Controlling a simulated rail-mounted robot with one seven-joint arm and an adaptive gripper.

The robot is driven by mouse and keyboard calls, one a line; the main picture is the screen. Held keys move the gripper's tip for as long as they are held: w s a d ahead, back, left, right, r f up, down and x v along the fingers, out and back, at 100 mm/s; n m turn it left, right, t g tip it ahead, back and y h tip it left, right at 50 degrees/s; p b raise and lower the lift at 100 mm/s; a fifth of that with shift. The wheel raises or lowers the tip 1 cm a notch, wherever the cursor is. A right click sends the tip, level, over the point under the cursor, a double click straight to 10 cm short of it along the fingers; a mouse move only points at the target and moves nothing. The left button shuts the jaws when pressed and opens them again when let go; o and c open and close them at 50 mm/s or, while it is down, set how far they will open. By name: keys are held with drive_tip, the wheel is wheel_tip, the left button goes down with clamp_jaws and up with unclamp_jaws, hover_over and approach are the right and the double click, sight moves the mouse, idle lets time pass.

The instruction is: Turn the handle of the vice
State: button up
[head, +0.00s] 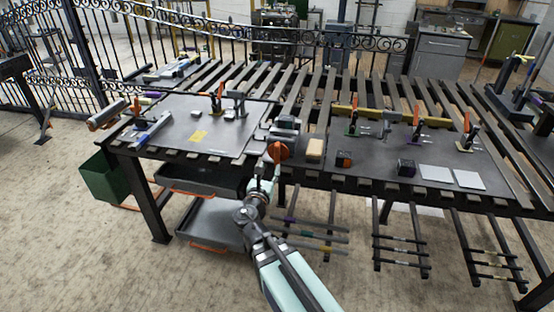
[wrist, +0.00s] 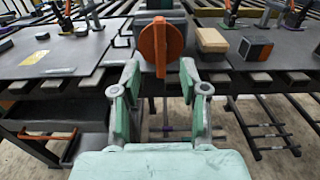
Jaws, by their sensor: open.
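The vice (head: 286,124) is a grey block at the front edge of the slatted table, and its body also shows in the wrist view (wrist: 175,14). Its orange handle (head: 278,152) faces the front. In the wrist view the handle (wrist: 161,48) is a round disc with a bar standing upright across it. My gripper (head: 263,178) is just in front of and below the handle. In the wrist view my gripper (wrist: 160,72) is open and empty, with one finger on each side of the handle's lower end. I cannot tell whether a finger touches it.
A wooden block (head: 315,148) and a dark block with an orange face (head: 344,159) lie right of the vice. A metal plate (head: 222,140) with clamps lies to the left. Dark drawers (head: 205,180) hang below the table. The floor in front is clear.

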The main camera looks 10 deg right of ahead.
sight(276, 152)
drive_tip(key=p+x, duration=0.2)
drive_tip(key=x, duration=0.9)
drive_tip(key=shift+w+d+p, duration=0.15)
drive_tip(key=shift+w+p, duration=0.05)
drive_tip(key=shift+p, duration=0.15)
clamp_jaws()
